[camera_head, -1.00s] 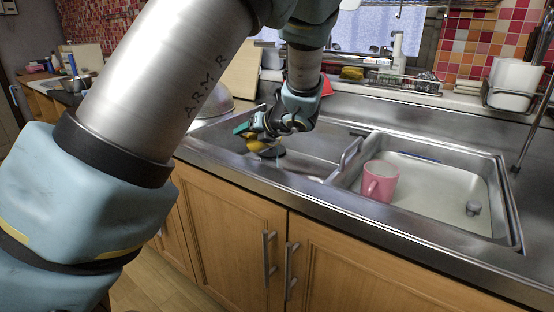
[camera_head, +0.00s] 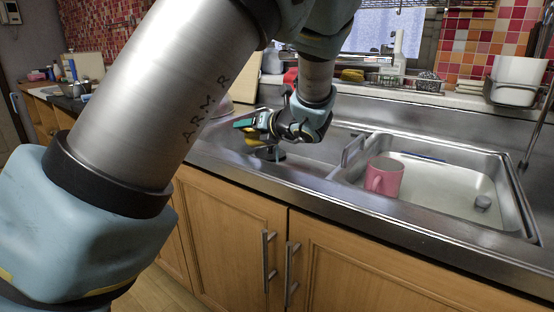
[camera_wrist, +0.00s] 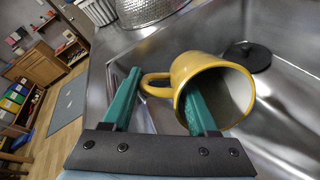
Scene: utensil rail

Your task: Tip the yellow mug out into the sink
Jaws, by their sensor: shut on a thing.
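The yellow mug (camera_wrist: 205,65) fills the middle of the wrist view, tipped on its side with its mouth towards the camera and lower right. My gripper (camera_wrist: 160,95) has one green finger inside the mouth and the other outside, beyond the handle, and holds the mug by that side. In the head view my gripper (camera_head: 256,125) is above the left part of the steel sink (camera_head: 315,157), and only a little of the mug (camera_head: 251,141) shows below it. I see no contents in the mug's visible interior.
A black round drain cover (camera_wrist: 250,56) lies on the sink floor close to the mug. A pink mug (camera_head: 384,177) stands in the right basin. A low divider (camera_head: 353,149) stands between the two sink parts. A metal colander-like bowl (camera_wrist: 150,10) is behind the sink edge.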

